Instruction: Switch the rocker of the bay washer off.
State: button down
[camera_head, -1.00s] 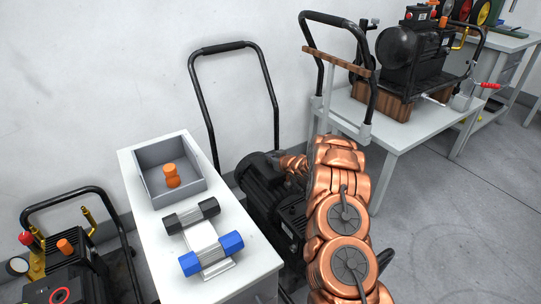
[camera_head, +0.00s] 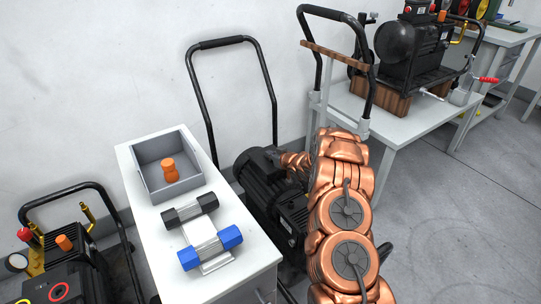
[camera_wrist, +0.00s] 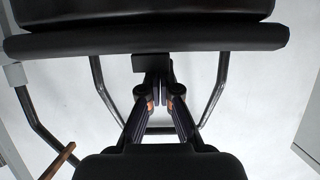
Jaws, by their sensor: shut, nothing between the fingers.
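A washer with a black finned motor (camera_head: 272,198) and a tall black handle (camera_head: 272,95) stands on the floor between two tables; I take it to be the bay washer. My copper arm reaches to the far side of this motor in the head view, where my gripper is hard to make out. In the wrist view my gripper (camera_wrist: 159,97) is shut and empty. Its tips are close to a small dark block (camera_wrist: 152,63) under a wide black body (camera_wrist: 145,40); I cannot tell whether they touch. The rocker and its position cannot be made out.
A white cabinet (camera_head: 210,280) at left bears a grey bin (camera_head: 150,182) with an orange part and a rack of blue and black cylinders (camera_head: 210,260). Another machine (camera_head: 70,265) stands at lower left. A table (camera_head: 400,135) at right bears a black compressor (camera_head: 410,45).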

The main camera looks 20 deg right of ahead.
notch_tip(320, 180, up, 4)
jog(key=p, duration=0.3)
jog(key=shift+s+r, duration=0.15)
jog(key=shift+r, duration=0.05)
jog(key=shift+s+d+r, duration=0.1)
jog(key=shift+s, duration=0.25)
jog(key=s+d+r, duration=0.1)
jog(key=s+r, duration=0.5)
jog(key=shift+s+d, duration=0.15)
jog(key=shift+s, duration=0.1)
